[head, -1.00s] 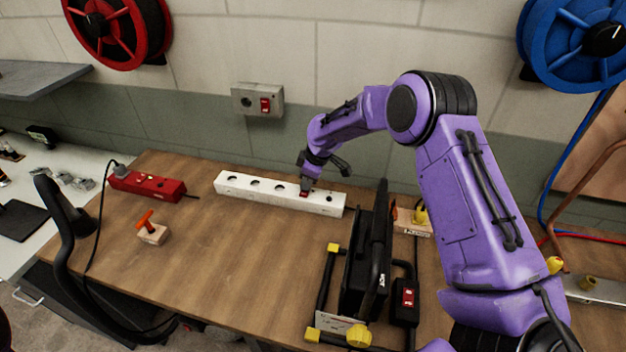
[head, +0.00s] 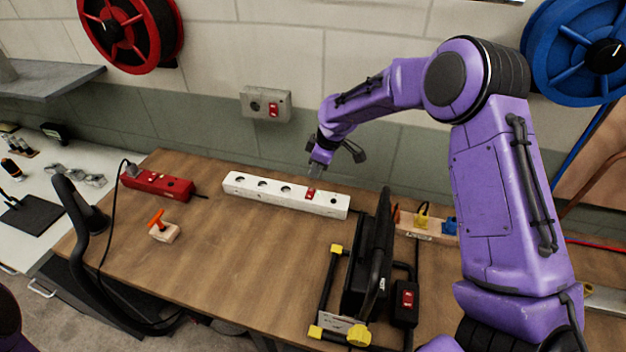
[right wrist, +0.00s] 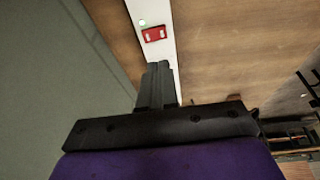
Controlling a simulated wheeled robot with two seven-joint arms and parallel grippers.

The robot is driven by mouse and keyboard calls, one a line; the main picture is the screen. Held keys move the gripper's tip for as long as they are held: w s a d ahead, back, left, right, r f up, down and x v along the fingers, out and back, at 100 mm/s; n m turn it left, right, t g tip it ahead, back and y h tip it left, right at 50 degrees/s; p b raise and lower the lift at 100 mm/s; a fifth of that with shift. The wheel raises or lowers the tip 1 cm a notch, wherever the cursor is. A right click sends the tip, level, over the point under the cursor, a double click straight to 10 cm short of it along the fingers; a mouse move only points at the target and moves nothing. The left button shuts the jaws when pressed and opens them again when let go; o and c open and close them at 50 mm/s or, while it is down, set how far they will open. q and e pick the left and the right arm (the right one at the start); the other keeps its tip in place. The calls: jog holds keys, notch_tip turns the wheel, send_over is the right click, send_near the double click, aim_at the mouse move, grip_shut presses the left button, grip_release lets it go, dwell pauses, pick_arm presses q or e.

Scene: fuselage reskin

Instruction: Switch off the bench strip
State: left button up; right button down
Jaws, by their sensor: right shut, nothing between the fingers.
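The white bench strip (head: 262,197) lies along the back of the wooden bench, with several round sockets and a red rocker switch (head: 310,194) near its right end. In the right wrist view the red switch (right wrist: 154,34) sits on the white strip (right wrist: 146,9), beside a small green light. My right gripper (head: 315,174) is shut and empty, just above the switch and apart from it. Its closed fingers (right wrist: 159,68) point toward the switch in the right wrist view. I cannot tell which way the rocker is tipped. My left gripper is not in view.
A red power strip (head: 158,184) and a small block with an orange lever (head: 164,232) are on the left. A black framed unit (head: 368,265) stands right of the white strip. A wall box (head: 265,104) with a red switch is behind. The middle bench is clear.

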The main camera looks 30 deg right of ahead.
jog(key=b+v, duration=0.1)
jog(key=v, duration=0.4)
jog(key=shift+r, duration=0.35)
